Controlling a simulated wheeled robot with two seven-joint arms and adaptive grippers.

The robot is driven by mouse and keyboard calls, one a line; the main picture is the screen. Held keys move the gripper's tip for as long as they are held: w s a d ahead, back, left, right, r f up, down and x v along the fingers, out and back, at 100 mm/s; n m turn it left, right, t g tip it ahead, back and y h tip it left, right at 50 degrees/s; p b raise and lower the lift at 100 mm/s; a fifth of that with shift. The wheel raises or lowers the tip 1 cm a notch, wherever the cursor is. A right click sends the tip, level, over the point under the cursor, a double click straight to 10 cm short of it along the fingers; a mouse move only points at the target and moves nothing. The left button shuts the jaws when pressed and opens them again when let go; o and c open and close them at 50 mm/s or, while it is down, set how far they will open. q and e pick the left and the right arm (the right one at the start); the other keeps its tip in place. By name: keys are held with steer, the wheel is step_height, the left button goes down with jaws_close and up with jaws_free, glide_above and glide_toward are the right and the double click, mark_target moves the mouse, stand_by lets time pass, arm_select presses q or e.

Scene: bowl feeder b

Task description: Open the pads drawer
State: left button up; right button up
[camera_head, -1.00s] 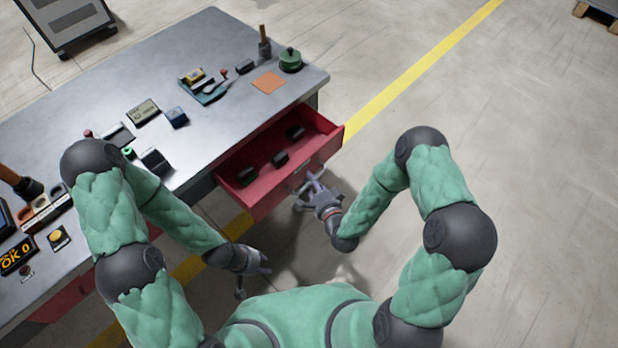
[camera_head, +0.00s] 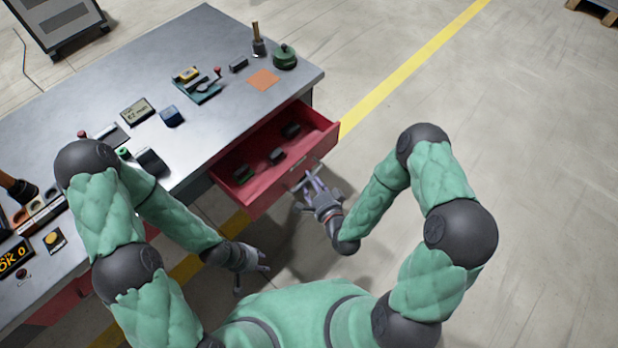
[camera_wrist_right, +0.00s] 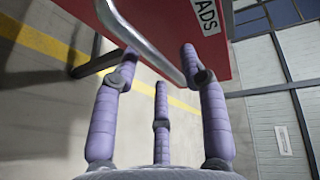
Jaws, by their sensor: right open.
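The red pads drawer (camera_head: 265,190) stands pulled out from the table's near right side, with several dark pads (camera_head: 277,156) inside. In the right wrist view its red front (camera_wrist_right: 180,45) shows a label (camera_wrist_right: 207,15) ending in "ADS" and a grey bar handle (camera_wrist_right: 140,38). My right gripper (camera_head: 314,187) is at the drawer front by the handle. Its fingers are apart and the handle bar runs close to the fingertips; I cannot tell if they touch. My left gripper (camera_head: 257,272) hangs in front of the table, away from the drawer, with its fingers apart.
The grey table (camera_head: 130,75) carries an orange square (camera_head: 263,80), a green round part (camera_head: 285,57), a teal fixture (camera_head: 197,85) and a grey display (camera_head: 137,112). The floor right of the drawer is clear.

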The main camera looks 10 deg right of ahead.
steer(key=v, duration=0.9)
steer(key=shift+s, duration=0.35)
step_height(320, 180, down, 10)
steer(key=a+n+g, duration=0.1)
steer(key=n+g, duration=0.6)
steer(key=g, duration=0.1)
steer(key=s+a+f+n+g, duration=0.2)
steer(key=s+n+g, duration=0.3)
steer(key=s+g, duration=0.2)
steer(key=shift+s+f, duration=0.4)
steer(key=shift+s, duration=0.8)
